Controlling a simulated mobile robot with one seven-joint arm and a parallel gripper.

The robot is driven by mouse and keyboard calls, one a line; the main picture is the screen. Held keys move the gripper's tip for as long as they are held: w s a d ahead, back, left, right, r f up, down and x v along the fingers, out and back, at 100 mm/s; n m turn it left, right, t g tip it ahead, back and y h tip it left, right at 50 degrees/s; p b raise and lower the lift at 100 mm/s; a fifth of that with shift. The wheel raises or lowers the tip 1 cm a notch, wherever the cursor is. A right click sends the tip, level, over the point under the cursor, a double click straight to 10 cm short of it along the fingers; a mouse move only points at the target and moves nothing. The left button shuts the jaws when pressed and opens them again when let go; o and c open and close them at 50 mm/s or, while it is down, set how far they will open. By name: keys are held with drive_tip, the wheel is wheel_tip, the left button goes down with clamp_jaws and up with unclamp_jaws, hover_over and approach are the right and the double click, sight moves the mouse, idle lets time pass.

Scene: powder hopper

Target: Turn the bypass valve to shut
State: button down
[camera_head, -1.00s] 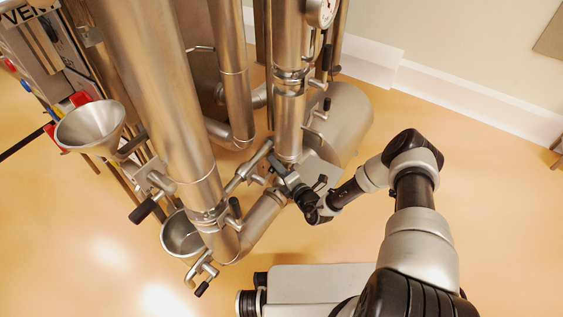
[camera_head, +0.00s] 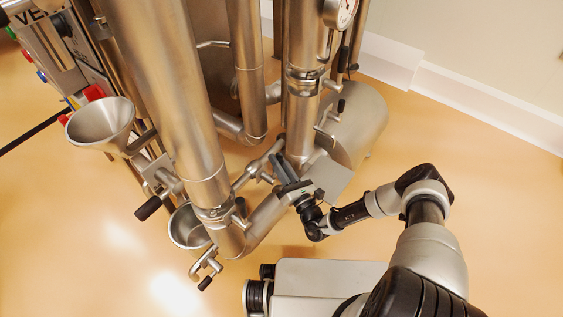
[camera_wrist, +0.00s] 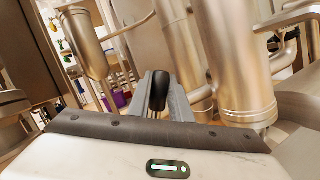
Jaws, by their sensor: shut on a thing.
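The bypass valve's black handle (camera_wrist: 157,90) stands between the two grey fingers of my gripper (camera_wrist: 158,108) in the wrist view. My gripper is shut on this handle. In the head view my gripper (camera_head: 281,168) is among the steel pipes, beside the slanting cross pipe (camera_head: 255,168), and its fingers hide the handle. The valve's body and stem are mostly hidden, so I cannot tell the valve's position.
A thick steel column (camera_head: 165,90) stands left of my gripper and a thinner upright pipe (camera_head: 300,110) just behind it. A funnel (camera_head: 100,124) and another black-handled valve (camera_head: 150,207) are at left. A horizontal tank (camera_head: 358,122) is behind right. Floor at right is open.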

sight(271, 181)
drive_tip(key=shift+s+a+r+n+y, duration=0.15)
drive_tip(key=shift+s+n+y, duration=0.15)
drive_tip(key=shift+n, duration=0.3)
drive_tip(key=shift+s+a+n+y, duration=0.2)
drive_tip(key=shift+n+y, duration=0.1)
drive_tip(key=shift+n, duration=0.3)
drive_tip(key=n, duration=0.1)
drive_tip(key=s+n+y+b, duration=0.1)
drive_tip(key=n, duration=0.1)
drive_tip(key=s+a+n+y, duration=0.1)
drive_tip(key=n, duration=0.1)
drive_tip(key=shift+a+r+g, duration=0.1)
drive_tip(key=shift+r+g, duration=0.1)
drive_tip(key=shift+g, duration=0.2)
drive_tip(key=shift+s+a+n+g+y+b, duration=0.3)
drive_tip(key=shift+s+n+y+b, duration=0.1)
drive_tip(key=shift+n+y, duration=0.5)
drive_tip(key=shift+s, duration=0.1)
drive_tip(key=shift+s+a+f, duration=0.1)
drive_tip(key=shift+s+a, duration=0.1)
drive_tip(key=c, duration=1.6)
unclamp_jaws()
drive_tip(key=shift+w+d, duration=0.15)
drive_tip(key=shift+w, duration=0.1)
